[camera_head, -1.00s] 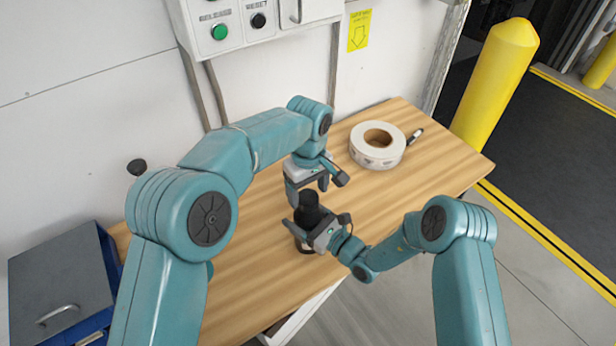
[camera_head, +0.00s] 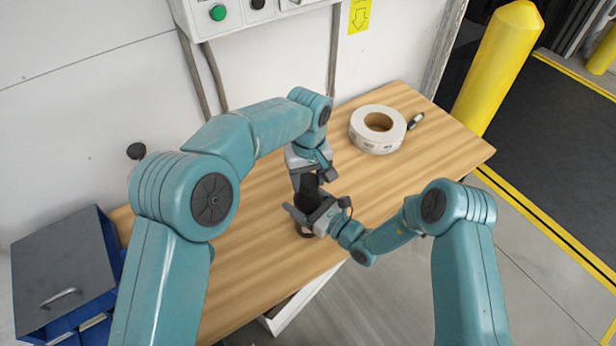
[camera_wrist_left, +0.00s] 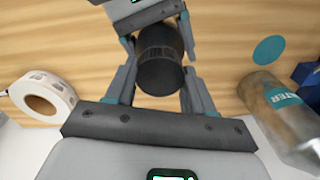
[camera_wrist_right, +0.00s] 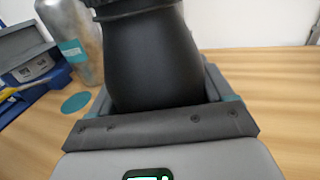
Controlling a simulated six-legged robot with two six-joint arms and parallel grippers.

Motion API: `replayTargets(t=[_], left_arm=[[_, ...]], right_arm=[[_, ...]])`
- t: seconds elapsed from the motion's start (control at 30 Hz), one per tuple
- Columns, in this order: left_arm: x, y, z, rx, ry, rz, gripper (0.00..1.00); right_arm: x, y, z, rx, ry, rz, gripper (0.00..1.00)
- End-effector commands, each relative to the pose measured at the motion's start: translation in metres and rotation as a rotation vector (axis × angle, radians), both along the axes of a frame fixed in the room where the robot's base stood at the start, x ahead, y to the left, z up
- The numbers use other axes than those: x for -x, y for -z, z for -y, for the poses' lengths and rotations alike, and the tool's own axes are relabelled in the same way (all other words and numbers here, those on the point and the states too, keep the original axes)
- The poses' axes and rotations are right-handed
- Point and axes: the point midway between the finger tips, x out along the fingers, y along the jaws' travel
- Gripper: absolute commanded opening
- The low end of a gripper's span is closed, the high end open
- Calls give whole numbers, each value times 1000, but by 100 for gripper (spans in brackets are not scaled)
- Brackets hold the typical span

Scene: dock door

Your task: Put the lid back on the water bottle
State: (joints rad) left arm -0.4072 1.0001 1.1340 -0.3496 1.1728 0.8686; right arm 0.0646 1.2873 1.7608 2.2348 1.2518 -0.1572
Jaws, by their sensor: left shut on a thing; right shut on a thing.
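A black bottle (camera_wrist_right: 155,60) with a rounded shoulder is between the fingers of my right gripper (camera_head: 307,211), which is shut on its body. My left gripper (camera_head: 313,180) is above it, shut on the dark ribbed cap-like top (camera_wrist_left: 160,70). This top meets the body closely in the right wrist view; whether it is seated cannot be told. A silver bottle labelled WATER (camera_wrist_left: 283,110) stands apart on the table, also in the right wrist view (camera_wrist_right: 72,35). Its top is not clear. A flat teal disc (camera_wrist_right: 76,103) lies near it.
The wooden table (camera_head: 250,260) has a white tape roll (camera_head: 363,139) and a dark marker (camera_head: 415,121) at the back right. A grey-lidded blue box (camera_head: 65,270) is at the left. A yellow post (camera_head: 500,65) stands beyond the table's right end.

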Motion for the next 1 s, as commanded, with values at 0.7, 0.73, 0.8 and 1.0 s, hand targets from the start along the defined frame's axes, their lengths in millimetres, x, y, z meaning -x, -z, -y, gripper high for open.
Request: replayTargets(t=[0.7,0.73,0.8,1.0], left_arm=[[0,1,0,1,1870,-1,17],[0,1,0,1,1917,-1,17],[0,1,0,1,1934,-1,17],[0,1,0,1,1930,-1,83]], right_arm=[[0,0,0,0,0,-1,0],[0,0,0,0,0,-1,0],[0,0,0,0,0,-1,0],[0,0,0,0,0,-1,0]])
